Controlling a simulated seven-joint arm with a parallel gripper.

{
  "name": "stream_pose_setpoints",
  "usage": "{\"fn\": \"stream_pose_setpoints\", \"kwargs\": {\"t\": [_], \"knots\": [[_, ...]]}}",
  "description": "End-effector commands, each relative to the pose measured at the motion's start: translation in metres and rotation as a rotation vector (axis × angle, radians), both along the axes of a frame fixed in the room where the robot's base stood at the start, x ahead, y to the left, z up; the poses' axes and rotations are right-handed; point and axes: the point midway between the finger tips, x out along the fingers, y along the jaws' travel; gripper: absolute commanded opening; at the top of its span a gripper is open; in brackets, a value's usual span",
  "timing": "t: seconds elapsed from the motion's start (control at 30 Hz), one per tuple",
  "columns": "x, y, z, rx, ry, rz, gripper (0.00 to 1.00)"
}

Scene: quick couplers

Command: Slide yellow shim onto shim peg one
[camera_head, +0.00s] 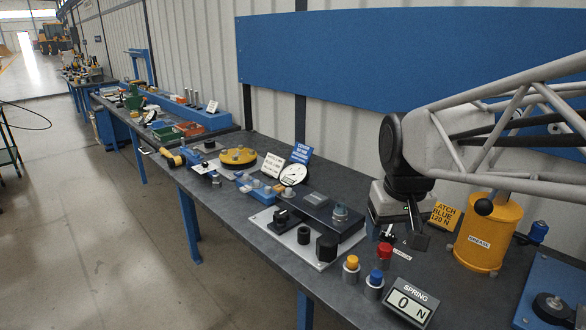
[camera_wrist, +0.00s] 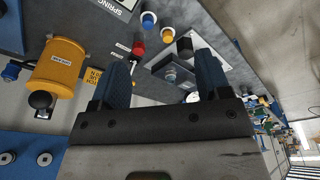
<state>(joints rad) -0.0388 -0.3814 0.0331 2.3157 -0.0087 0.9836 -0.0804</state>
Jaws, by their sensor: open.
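I cannot pick out the yellow shim or shim peg one for certain. A large yellow disc (camera_head: 239,156) with grey fittings on it lies on the bench left of centre. A small yellow-topped grey cylinder (camera_head: 351,263) stands near the front edge, and its yellow top shows in the wrist view (camera_wrist: 167,35). My gripper (camera_head: 418,236) hangs above the right part of the bench, beside the orange grease can. In the wrist view its two blue fingers (camera_wrist: 163,60) are spread apart, with nothing between them. Its tips in the head view are small and dark.
The orange grease can (camera_head: 487,235) stands right of my gripper. Red-topped (camera_head: 384,252) and blue-topped (camera_head: 375,280) cylinders stand below it, beside the spring display (camera_head: 411,301). A light plate (camera_head: 300,240) with black blocks lies to the left. Signs and a gauge stand behind.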

Motion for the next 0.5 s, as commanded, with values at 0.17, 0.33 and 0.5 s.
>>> {"fn": "stream_pose_setpoints", "kwargs": {"t": [0.17, 0.33, 0.5], "knots": [[0.043, 0.008, 0.011, -0.005, 0.013, 0.040, 0.70], [0.082, 0.017, 0.019, -0.010, 0.023, 0.078, 0.70], [0.121, 0.026, 0.024, -0.014, 0.035, 0.114, 0.70]]}}
